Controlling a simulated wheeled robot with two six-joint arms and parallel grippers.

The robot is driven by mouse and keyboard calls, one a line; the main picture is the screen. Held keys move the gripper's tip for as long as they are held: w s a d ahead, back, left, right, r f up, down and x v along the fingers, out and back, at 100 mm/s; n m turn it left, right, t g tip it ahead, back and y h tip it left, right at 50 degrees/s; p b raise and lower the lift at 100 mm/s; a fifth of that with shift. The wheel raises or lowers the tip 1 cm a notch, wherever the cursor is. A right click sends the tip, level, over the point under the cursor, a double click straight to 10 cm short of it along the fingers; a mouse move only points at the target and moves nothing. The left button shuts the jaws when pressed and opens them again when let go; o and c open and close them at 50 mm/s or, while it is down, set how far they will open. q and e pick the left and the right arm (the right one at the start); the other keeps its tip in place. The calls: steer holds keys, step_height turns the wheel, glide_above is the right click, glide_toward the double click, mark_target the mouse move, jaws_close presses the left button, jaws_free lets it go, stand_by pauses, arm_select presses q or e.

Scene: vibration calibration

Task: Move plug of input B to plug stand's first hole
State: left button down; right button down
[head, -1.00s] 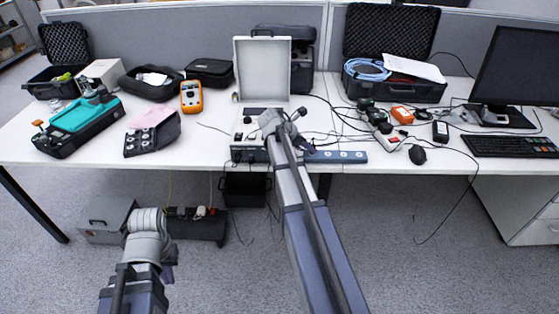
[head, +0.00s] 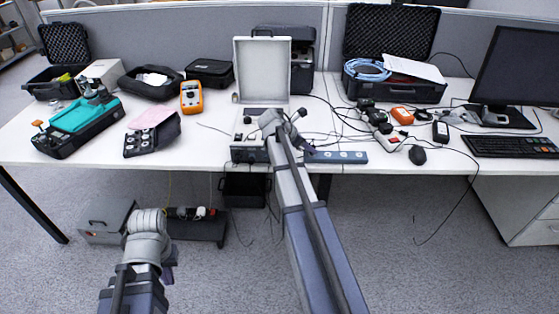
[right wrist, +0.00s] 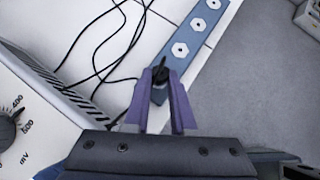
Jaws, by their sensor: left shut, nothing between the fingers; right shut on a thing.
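The blue plug stand (head: 350,157) lies along the table's front edge; three white-ringed holes show in the right wrist view (right wrist: 189,37). My right gripper (right wrist: 160,82) is shut on a black plug (right wrist: 160,72) at the near end of the stand. The fingers and plug cover that end, so I cannot tell whether the plug is in a hole or just above it. The instrument with the open lid (head: 249,154) stands left of the stand, partly hidden by my right arm. My left gripper (head: 171,268) is low in front of the table, shut and empty.
Black cables (right wrist: 100,45) run over the table beside the stand. The instrument's dial face (right wrist: 15,128) is close on the left in the right wrist view. A mouse (head: 417,155) and power strip (head: 384,136) lie right of the stand.

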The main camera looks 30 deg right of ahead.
steer(key=shift+f, duration=0.15)
steer(key=c, duration=0.7)
jaws_free()
steer(key=shift+p+v, duration=1.75)
steer(key=shift+v, duration=0.8)
steer(key=p+v, duration=0.5)
steer(key=v, duration=0.2)
steer(key=shift+a+r+p, duration=0.2)
steer(key=shift+r+p, duration=0.15)
